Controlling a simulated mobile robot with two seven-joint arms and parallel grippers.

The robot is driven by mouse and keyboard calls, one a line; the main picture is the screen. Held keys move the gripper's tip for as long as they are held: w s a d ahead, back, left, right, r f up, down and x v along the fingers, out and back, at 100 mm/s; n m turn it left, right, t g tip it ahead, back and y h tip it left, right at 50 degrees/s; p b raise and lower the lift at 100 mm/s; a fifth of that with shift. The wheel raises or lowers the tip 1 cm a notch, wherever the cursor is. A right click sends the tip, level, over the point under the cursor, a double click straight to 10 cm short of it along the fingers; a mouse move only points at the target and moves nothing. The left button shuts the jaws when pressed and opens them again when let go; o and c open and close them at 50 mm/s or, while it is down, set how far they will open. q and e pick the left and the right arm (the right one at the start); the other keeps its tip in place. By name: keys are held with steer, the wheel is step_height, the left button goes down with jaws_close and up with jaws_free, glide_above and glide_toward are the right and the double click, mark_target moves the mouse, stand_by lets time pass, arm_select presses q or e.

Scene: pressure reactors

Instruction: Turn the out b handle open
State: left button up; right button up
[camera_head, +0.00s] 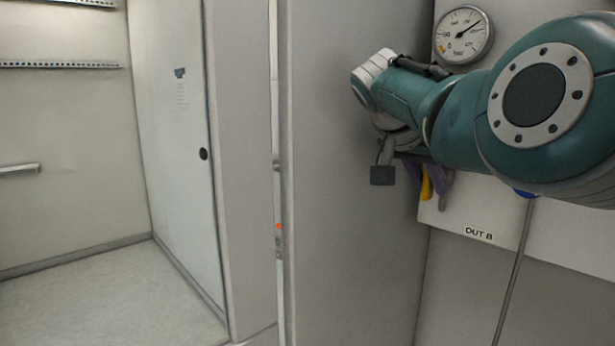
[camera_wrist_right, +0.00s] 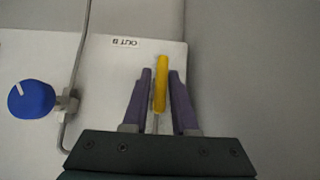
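The yellow out b handle (camera_wrist_right: 161,84) points away from my wrist in the right wrist view, with a thin metal stem below it. The OUT B label (camera_head: 479,234) is on the white panel to its right in the head view; it shows upside down in the wrist view (camera_wrist_right: 125,42). My right gripper (camera_wrist_right: 160,74) has its two purple fingers on either side of the handle, with narrow gaps showing, so it looks open around it. The handle also shows between the fingers in the head view (camera_head: 427,184). My left gripper is in neither view.
A pressure gauge (camera_head: 463,35) is above my right arm. A blue knob (camera_wrist_right: 31,99) and a thin metal tube (camera_head: 515,272) are beside the handle on the panel. A grey wall (camera_head: 350,230) stands close to the left of the gripper.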

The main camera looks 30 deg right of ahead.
steer(key=shift+o, duration=1.3)
steer(key=b+v, duration=0.3)
steer(key=v, duration=0.7)
steer(key=shift+b, duration=0.3)
